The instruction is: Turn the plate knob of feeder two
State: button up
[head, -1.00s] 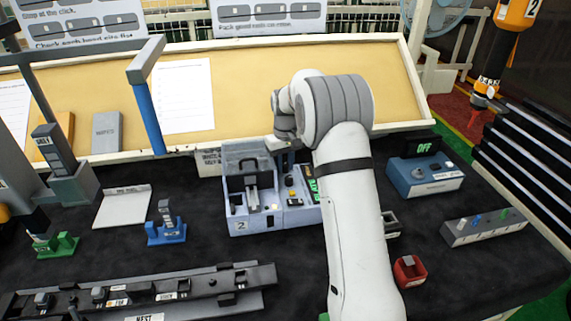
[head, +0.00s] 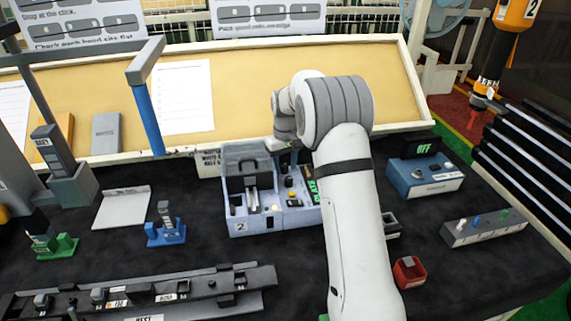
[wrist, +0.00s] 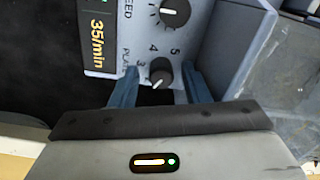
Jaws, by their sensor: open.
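Feeder two (head: 238,212), a pale blue-grey box marked 2, stands at the middle of the bench in the head view. Its control panel (head: 290,195) is partly covered by my arm. In the wrist view, the plate knob (wrist: 160,70) is a small black knob with a white pointer mark, with the numbers 3, 4 and 5 and partly hidden PLATE lettering by it. My gripper (wrist: 160,78) is open, with one blue-grey finger on each side of the plate knob. Gaps show between knob and fingers.
A larger speed knob (wrist: 174,12) sits just beyond the plate knob, beside a display reading 35/min (wrist: 97,35). In the head view, a blue box with an OFF display (head: 425,175) stands to the right.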

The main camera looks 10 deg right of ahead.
aim_at(285, 165)
jog(key=shift+r+p, duration=2.65)
jog(key=shift+r, duration=1.35)
jog(key=shift+r, duration=0.1)
